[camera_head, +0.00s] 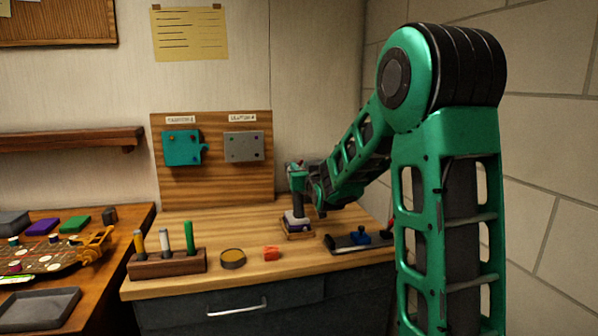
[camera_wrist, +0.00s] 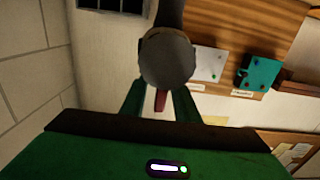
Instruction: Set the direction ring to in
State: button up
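A grey upright tool (camera_head: 297,213) stands on a small wooden base near the back of the bench, with a bit of red near its top. My gripper (camera_head: 302,180) is at its upper part, reaching in from the right. In the upside-down wrist view, a rounded dark-grey head (camera_wrist: 166,58) on a dark stem sits at the ends of my green fingers (camera_wrist: 160,95), and a small dark-red piece (camera_wrist: 161,102) shows between them. The head hides the fingertips, so I cannot tell whether they grip it. I cannot make out the direction ring or its setting.
A dark tray (camera_head: 345,246) with a blue part is at right. Teal (camera_head: 181,148) and grey (camera_head: 243,147) plates hang behind.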

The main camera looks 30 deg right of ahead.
jog(key=shift+c, duration=0.7)
grip_shut()
jog(key=shift+s+d+m, duration=0.1)
jog(key=shift+d+m, duration=0.45)
jog(key=shift+m, duration=0.55)
jog(key=shift+s+d+f+m, duration=0.15)
jog(key=shift+d+m, duration=0.2)
jog(key=shift+m, duration=0.55)
jog(key=shift+s+d+f+m, duration=0.15)
jog(key=shift+d+m, duration=0.15)
jog(key=shift+m, duration=0.6)
jog(key=shift+w, duration=0.1)
jog(key=shift+o, duration=0.7)
grip_release()
